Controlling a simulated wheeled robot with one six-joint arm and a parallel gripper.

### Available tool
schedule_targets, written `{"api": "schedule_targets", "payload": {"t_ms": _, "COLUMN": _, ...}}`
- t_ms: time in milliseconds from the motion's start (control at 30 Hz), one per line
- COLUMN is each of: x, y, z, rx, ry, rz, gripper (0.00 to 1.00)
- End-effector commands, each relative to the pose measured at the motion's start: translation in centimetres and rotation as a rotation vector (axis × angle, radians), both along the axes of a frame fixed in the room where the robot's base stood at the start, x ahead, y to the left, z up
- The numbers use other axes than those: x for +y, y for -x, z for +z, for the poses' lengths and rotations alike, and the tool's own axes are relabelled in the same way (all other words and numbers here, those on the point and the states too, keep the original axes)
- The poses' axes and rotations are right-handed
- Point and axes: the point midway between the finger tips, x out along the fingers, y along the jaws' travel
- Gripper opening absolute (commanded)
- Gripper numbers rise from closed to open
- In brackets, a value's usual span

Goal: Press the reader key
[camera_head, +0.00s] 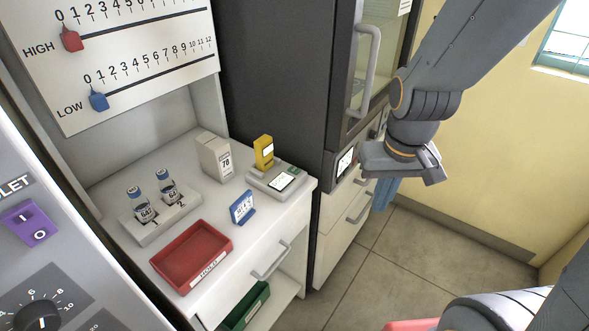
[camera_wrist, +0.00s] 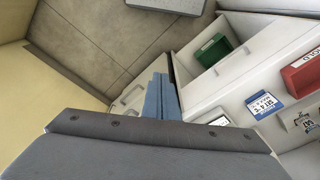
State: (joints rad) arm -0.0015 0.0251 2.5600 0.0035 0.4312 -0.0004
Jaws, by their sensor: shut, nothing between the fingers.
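The reader, a low pale box with a lit screen (camera_head: 281,182), sits at the right end of the white counter in the head view. My gripper (camera_head: 381,200) has blue fingers, which are shut and empty. It hangs to the right of the counter, in front of the dark cabinet and apart from the reader. Its fingers also show in the wrist view (camera_wrist: 158,84). A small screen (camera_wrist: 220,120) shows beside them there, partly hidden.
On the counter (camera_head: 110,200) are a red tray (camera_head: 192,257), a blue card (camera_head: 242,207), a box marked 76 (camera_head: 215,156) and a rack with two vials (camera_head: 160,215). A green bin (camera_head: 245,306) sits below. The dark cabinet has a handle (camera_head: 368,70). Floor at right is clear.

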Motion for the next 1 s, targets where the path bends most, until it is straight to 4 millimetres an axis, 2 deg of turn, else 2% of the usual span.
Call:
{"api": "schedule_targets", "payload": {"t_ms": 233, "x": 0.0, "y": -0.1, "z": 0.0, "rx": -0.002, "ry": 0.001, "rz": 0.003, "gripper": 0.0}}
{"api": "schedule_targets", "payload": {"t_ms": 333, "x": 0.0, "y": -0.9, "z": 0.1, "rx": -0.02, "ry": 0.013, "rz": 0.036, "gripper": 0.0}}
{"api": "schedule_targets", "payload": {"t_ms": 467, "x": 0.1, "y": -4.0, "z": 0.3, "rx": -0.094, "ry": 0.054, "rz": 0.163, "gripper": 0.0}}
{"api": "schedule_targets", "payload": {"t_ms": 567, "x": 0.9, "y": -7.9, "z": 0.7, "rx": -0.189, "ry": 0.098, "rz": 0.33, "gripper": 0.0}}
{"api": "schedule_targets", "payload": {"t_ms": 667, "x": 2.7, "y": -12.0, "z": 1.1, "rx": -0.299, "ry": 0.139, "rz": 0.524, "gripper": 0.0}}
{"api": "schedule_targets", "payload": {"t_ms": 800, "x": 6.5, "y": -16.8, "z": 1.7, "rx": -0.453, "ry": 0.173, "rz": 0.795, "gripper": 0.0}}
{"api": "schedule_targets", "payload": {"t_ms": 900, "x": 9.7, "y": -19.1, "z": 2.1, "rx": -0.555, "ry": 0.181, "rz": 0.969, "gripper": 0.0}}
{"api": "schedule_targets", "payload": {"t_ms": 1000, "x": 12.5, "y": -20.5, "z": 2.3, "rx": -0.639, "ry": 0.179, "rz": 1.104, "gripper": 0.0}}
